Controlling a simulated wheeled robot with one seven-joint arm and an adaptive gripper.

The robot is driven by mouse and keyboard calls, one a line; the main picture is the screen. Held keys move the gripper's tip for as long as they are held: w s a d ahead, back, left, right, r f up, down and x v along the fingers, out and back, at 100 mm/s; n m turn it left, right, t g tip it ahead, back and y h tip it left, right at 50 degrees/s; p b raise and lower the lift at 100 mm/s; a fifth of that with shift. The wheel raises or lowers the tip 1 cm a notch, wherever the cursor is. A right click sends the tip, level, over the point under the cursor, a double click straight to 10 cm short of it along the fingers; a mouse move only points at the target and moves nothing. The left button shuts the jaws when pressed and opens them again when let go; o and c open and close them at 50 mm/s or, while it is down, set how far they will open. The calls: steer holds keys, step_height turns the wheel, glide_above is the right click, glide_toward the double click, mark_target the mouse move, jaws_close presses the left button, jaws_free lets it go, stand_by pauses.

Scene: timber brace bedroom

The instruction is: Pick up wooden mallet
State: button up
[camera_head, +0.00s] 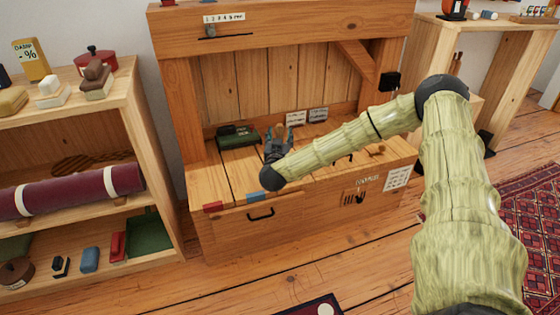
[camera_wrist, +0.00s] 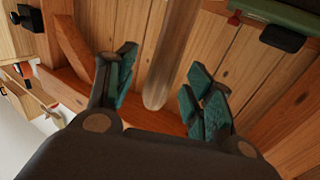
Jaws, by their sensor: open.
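A rounded wooden handle (camera_wrist: 170,50), likely the wooden mallet's, runs down from the top edge of the wrist view. Its blunt end shows between my gripper's two fingers, and the rest of it is out of that view. My gripper (camera_wrist: 163,92) is open, with its teal-padded fingers apart on either side of the handle. No contact shows, and I cannot tell the depth between them. In the head view my gripper (camera_head: 277,140) is over the wooden bench (camera_head: 225,182), with a small brown piece (camera_head: 280,131) showing between its fingers. The mallet's head cannot be made out.
A dark green case (camera_head: 237,136) lies on the bench left of my gripper. White cards (camera_head: 306,116) stand at the bench's back panel. A shelf unit (camera_head: 150,150) is at the left. An upper beam (camera_head: 290,30) crosses above the bench.

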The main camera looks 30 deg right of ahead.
steer(key=shift+x, duration=0.8)
steer(key=shift+r, duration=0.1)
steer(key=c, duration=1.1)
steer(key=shift+r, duration=0.1)
